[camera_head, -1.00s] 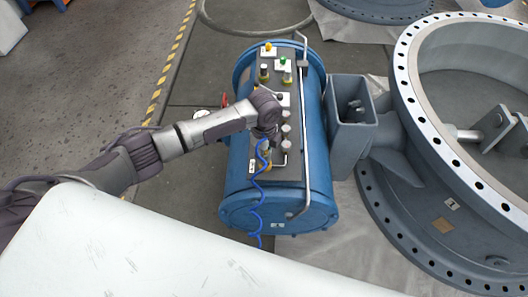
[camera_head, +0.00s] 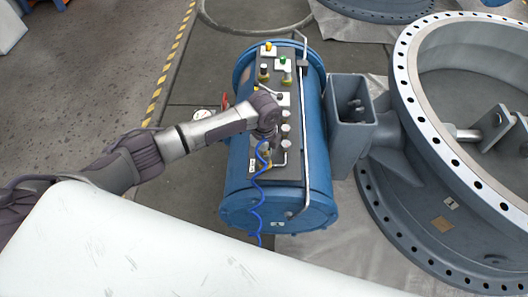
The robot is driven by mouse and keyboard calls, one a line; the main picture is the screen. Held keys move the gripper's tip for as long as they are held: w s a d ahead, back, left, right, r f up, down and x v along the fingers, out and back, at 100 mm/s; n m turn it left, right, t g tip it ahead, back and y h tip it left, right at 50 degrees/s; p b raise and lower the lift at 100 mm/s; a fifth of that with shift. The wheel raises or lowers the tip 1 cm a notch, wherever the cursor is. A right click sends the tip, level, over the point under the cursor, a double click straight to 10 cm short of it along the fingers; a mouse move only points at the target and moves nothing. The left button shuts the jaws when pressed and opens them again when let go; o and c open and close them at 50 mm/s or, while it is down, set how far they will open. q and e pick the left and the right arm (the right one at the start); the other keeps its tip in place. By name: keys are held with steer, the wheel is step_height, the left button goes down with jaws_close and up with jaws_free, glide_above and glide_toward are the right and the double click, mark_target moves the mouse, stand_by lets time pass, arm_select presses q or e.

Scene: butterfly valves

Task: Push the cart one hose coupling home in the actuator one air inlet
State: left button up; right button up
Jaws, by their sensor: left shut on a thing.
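The blue cylindrical actuator (camera_head: 237,185) lies beside the large valve, with a dark panel (camera_head: 287,172) of fittings along its top. My left gripper (camera_head: 267,138) reaches in from the left and points down at the panel's lower half. It is shut on the end of the blue coiled hose (camera_head: 258,190), where the coupling is. The coupling itself is mostly hidden by the gripper and wrist. A small brass fitting (camera_head: 264,158) shows just below the gripper. I cannot tell whether the coupling is seated in the air inlet. My right gripper is not in view.
The grey flanged valve ring (camera_head: 408,85) and a square bracket (camera_head: 345,135) stand right of the actuator. A grey pipe rail (camera_head: 305,130) runs along the panel's right side. A white surface (camera_head: 150,255) fills the lower left. Open floor (camera_head: 90,70) lies upper left.

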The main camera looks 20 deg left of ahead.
arm_select(q)
steer(key=shift+f, duration=0.4)
stand_by(0.5)
steer(key=shift+f, duration=0.4)
stand_by(0.7)
steer(key=o, duration=1.6)
steer(key=shift+r, duration=0.1)
steer(key=shift+r+p, duration=3.7)
